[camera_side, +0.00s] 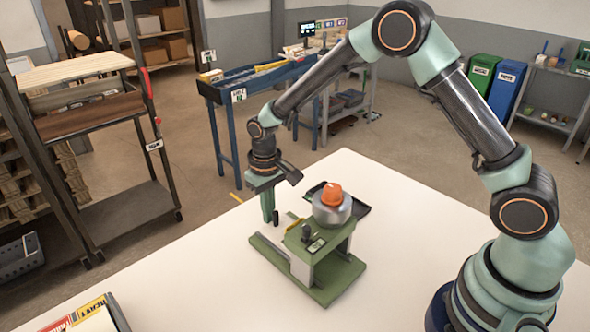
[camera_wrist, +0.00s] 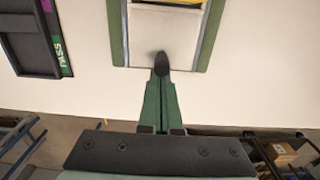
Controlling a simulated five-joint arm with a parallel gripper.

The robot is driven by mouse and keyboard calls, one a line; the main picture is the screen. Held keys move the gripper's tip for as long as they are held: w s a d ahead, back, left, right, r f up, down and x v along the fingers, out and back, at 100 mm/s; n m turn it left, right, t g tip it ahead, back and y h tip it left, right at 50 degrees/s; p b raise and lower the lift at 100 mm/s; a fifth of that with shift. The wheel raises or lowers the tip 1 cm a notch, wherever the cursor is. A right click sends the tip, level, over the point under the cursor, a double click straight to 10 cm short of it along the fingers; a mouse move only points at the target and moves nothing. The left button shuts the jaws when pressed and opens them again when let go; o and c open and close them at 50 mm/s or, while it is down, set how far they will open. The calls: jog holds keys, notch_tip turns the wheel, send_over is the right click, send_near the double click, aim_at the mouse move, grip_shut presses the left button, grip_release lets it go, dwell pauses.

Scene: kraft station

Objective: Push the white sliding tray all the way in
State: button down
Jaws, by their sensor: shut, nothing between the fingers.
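The white sliding tray (camera_wrist: 165,33) lies between the two green rails of a green fixture (camera_side: 322,282) on the white table. In the wrist view a yellow thing (camera_wrist: 172,2) shows on the tray at the top edge. In the side view the tray (camera_side: 276,242) sticks out from the left side of the fixture. My gripper (camera_wrist: 160,62) is shut and empty, pointing down. Its dark fingertips overlap the tray's outer edge in the wrist view; I cannot tell whether they touch it. In the side view my gripper (camera_side: 274,217) is just left of the fixture.
A grey cylinder (camera_side: 332,212) with an orange top (camera_side: 331,194) stands on the fixture. A black tray marked PASS (camera_wrist: 38,38) lies beside the fixture. A box (camera_side: 92,317) sits at the table's near left corner. The table around the fixture is mostly clear.

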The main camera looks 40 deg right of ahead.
aim_at(277, 213)
jog(key=shift+s, duration=1.95)
jog(key=shift+w+r, duration=0.1)
jog(key=shift+w, duration=0.35)
dwell(0.4)
jog(key=shift+r, duration=3.4)
